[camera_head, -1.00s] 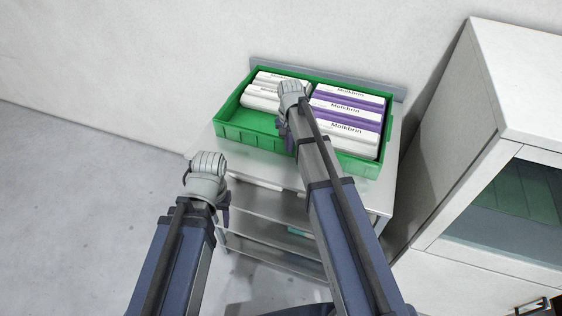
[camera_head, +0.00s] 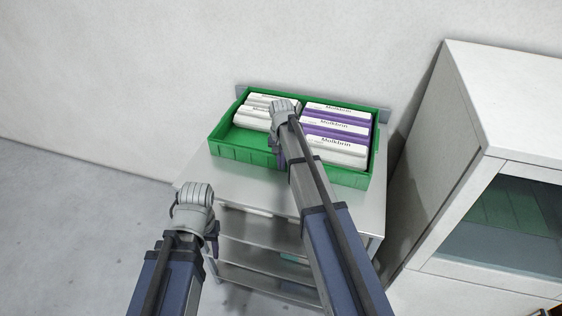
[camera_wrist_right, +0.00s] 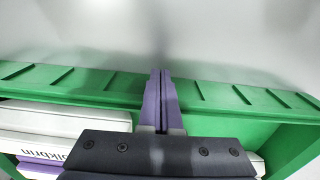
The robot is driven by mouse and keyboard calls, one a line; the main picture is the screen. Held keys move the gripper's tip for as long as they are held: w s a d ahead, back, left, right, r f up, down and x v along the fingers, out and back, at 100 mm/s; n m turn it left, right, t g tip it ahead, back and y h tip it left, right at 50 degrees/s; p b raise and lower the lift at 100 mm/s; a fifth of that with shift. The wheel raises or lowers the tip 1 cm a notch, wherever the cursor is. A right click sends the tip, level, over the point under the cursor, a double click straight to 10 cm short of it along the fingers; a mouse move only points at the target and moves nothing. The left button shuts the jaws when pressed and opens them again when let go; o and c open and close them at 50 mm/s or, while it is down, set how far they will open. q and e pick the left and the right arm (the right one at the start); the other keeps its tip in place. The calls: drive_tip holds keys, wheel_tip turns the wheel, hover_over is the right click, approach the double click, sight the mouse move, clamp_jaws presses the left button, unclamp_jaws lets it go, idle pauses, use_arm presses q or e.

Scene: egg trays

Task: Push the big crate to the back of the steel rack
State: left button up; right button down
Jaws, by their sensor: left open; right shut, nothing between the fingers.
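The big green crate (camera_head: 238,151) sits on the top shelf of the steel rack (camera_head: 232,176), near its raised back lip (camera_head: 383,115). It holds white and purple cartons (camera_head: 337,128) marked Molkbrin. My right gripper (camera_head: 281,158) is shut and empty, low at the crate's front wall. Its arm hides part of that wall. In the right wrist view the closed purple fingers (camera_wrist_right: 160,100) overlap the green crate wall (camera_wrist_right: 215,92); contact cannot be told for sure. My left gripper (camera_head: 212,240) is open and empty, in front of the rack's left side, away from the crate.
A pale wall (camera_head: 120,80) stands right behind the rack. A large white cabinet (camera_head: 480,110) with a glass door stands to the right of the rack. Lower shelves (camera_head: 262,255) show below. Bare steel lies in front of the crate. The floor at left is clear.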

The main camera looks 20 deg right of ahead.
drive_tip(key=s+a, duration=0.1)
drive_tip(key=s, duration=0.2)
drive_tip(key=shift+a+r, duration=0.1)
drive_tip(key=shift+a, duration=0.25)
use_arm(q)
wheel_tip(320, 180, up, 10)
drive_tip(key=a+p, duration=0.1)
drive_tip(key=p, duration=0.9)
use_arm(e)
wheel_tip(320, 180, up, 10)
drive_tip(key=shift+w, duration=0.35)
use_arm(q)
drive_tip(key=shift+s, duration=0.1)
wheel_tip(320, 180, down, 9)
drive_tip(key=b, duration=0.8)
drive_tip(key=shift+b, duration=0.4)
use_arm(e)
drive_tip(key=s+a+f+n, duration=0.3)
drive_tip(key=s+a, duration=0.2)
drive_tip(key=s, duration=0.2)
drive_tip(key=s+a+f+n, duration=0.3)
drive_tip(key=s+a, duration=0.3)
drive_tip(key=s, duration=0.2)
drive_tip(key=s+a+f+n+h, duration=0.1)
drive_tip(key=s+a+n, duration=0.3)
drive_tip(key=s, duration=0.4)
drive_tip(key=shift+s+a+f+n, duration=0.25)
drive_tip(key=shift+a+f+n, duration=0.05)
drive_tip(key=shift+a+f, duration=0.6)
